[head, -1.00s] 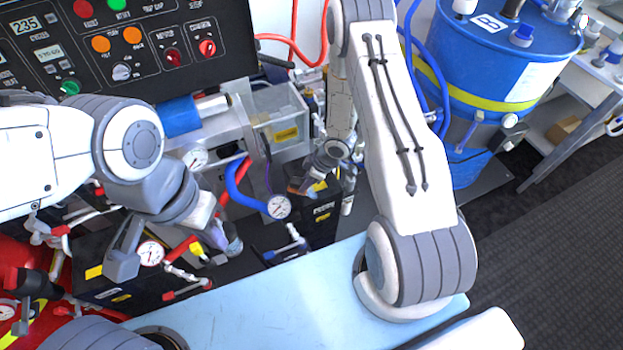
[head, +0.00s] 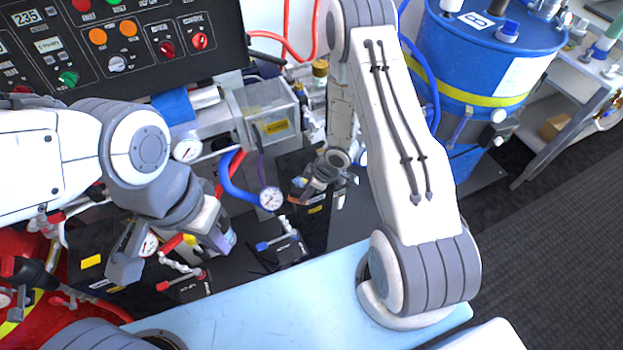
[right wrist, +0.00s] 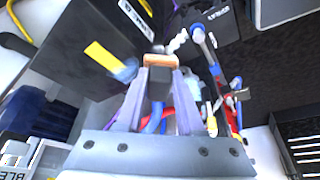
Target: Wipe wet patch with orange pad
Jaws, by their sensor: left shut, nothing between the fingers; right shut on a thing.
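My right gripper (head: 312,188) is low among the equipment, beside a black box with yellow labels. In the right wrist view its fingers (right wrist: 160,75) are shut on a narrow orange-tan edge, the orange pad (right wrist: 160,60). The rest of the pad is hidden by the fingers, and it is too small to make out clearly in the head view. My left gripper (head: 222,240) is shut and empty, pointing down over the dark units at left. I cannot make out the wet patch in either view.
A control panel (head: 120,45) stands at the back left. A blue drum (head: 490,55) stands at the back right. A pressure gauge (head: 270,198), a blue hose (head: 235,180) and black boxes (right wrist: 85,50) crowd my right gripper. Dark floor (head: 550,240) is open at right.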

